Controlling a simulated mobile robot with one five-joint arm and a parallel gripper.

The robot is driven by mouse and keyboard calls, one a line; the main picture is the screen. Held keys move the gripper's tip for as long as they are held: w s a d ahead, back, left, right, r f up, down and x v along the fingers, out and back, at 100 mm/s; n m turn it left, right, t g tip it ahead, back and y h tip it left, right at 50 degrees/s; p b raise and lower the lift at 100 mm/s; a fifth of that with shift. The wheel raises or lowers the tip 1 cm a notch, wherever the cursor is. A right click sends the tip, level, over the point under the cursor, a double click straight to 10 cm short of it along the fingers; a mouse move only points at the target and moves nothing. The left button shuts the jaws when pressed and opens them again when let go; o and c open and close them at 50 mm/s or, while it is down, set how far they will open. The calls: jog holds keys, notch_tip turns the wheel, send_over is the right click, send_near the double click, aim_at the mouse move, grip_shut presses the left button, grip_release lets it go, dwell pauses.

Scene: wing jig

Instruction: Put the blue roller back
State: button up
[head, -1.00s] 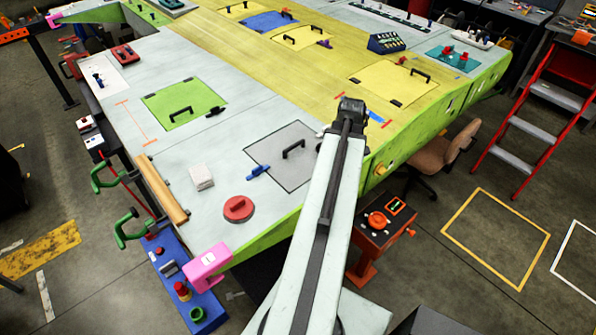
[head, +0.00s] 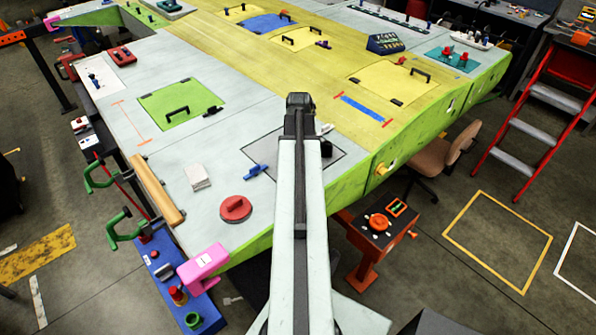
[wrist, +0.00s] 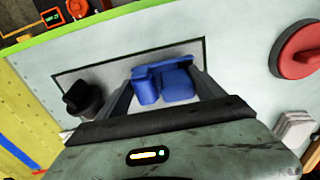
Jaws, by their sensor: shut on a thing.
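The blue roller (wrist: 150,88) shows in the wrist view as a rounded blue body beside a second blue part, with a dark bit at its upper right. My gripper (wrist: 163,90) is shut on it, with a finger on each side. The grey outlined panel (wrist: 112,72) of the wing lies behind it; I cannot tell the gap.
A small blue piece (head: 257,171) lies at the panel's left edge. A black knob (head: 325,148) stands right of my arm. A red disc (head: 235,208) and white stack (head: 198,177) are to the left. A blue strip (head: 362,108) between orange lines lies on the yellow skin.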

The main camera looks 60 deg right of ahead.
jog(key=shift+f, duration=0.55)
jog(key=o, duration=1.3)
notch_tip(320, 180, up, 12)
jog(key=p, duration=1.2)
jog(key=shift+r, duration=0.2)
jog(key=shift+f, duration=0.1)
